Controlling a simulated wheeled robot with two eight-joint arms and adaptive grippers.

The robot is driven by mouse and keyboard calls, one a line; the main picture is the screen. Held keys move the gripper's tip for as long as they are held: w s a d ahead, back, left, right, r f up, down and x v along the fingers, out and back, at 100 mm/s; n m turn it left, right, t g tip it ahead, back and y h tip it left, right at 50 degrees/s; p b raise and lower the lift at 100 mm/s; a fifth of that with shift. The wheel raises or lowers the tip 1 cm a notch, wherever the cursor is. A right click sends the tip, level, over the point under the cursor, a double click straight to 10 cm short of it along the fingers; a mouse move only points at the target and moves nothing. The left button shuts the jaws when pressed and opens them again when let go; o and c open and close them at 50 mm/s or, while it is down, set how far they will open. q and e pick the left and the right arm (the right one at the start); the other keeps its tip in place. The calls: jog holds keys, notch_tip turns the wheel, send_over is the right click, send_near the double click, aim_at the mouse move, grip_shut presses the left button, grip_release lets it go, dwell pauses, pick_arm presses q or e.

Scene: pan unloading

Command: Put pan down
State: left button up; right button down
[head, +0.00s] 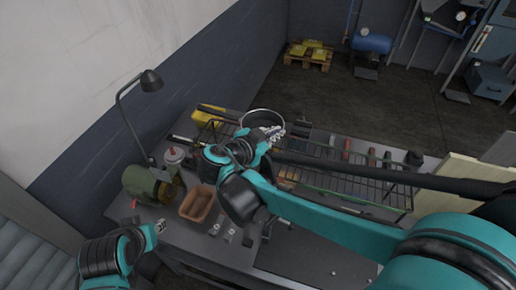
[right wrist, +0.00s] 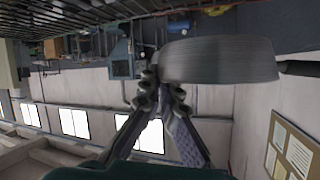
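The pan (head: 262,112) is a dark, round, open-topped vessel in the head view, over the far side of the wire rack (head: 340,182). My right gripper (head: 272,132) is at its near rim. In the right wrist view the grey side wall of the pan (right wrist: 217,61) is close, with a dark handle stub pointing right. The right fingertips (right wrist: 160,88) come together at the wall's left end and look closed on it. The finger inside is partly hidden by the pan. My left gripper (head: 160,227) is near the bench's left end, away from the pan, too small to judge its opening.
The bench holds a brown bin (head: 198,204), a green machine (head: 150,185), a desk lamp (head: 150,80) and a yellow item (head: 205,115). A dark bench top (head: 320,258) is clear at the front. A pallet (head: 308,55) stands on the floor behind.

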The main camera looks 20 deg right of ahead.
jog(key=a+f, duration=0.1)
jog(key=w+a+f, duration=0.1)
jog(key=a, duration=0.1)
jog(key=w+a+f+b, duration=0.1)
jog(key=shift+w+a, duration=0.1)
jog(key=shift+a, duration=0.15)
jog(key=shift+f+b, duration=0.65)
jog(key=shift+f, duration=1.4)
jog(key=shift+f, duration=0.1)
jog(key=c, duration=1.7)
grip_release()
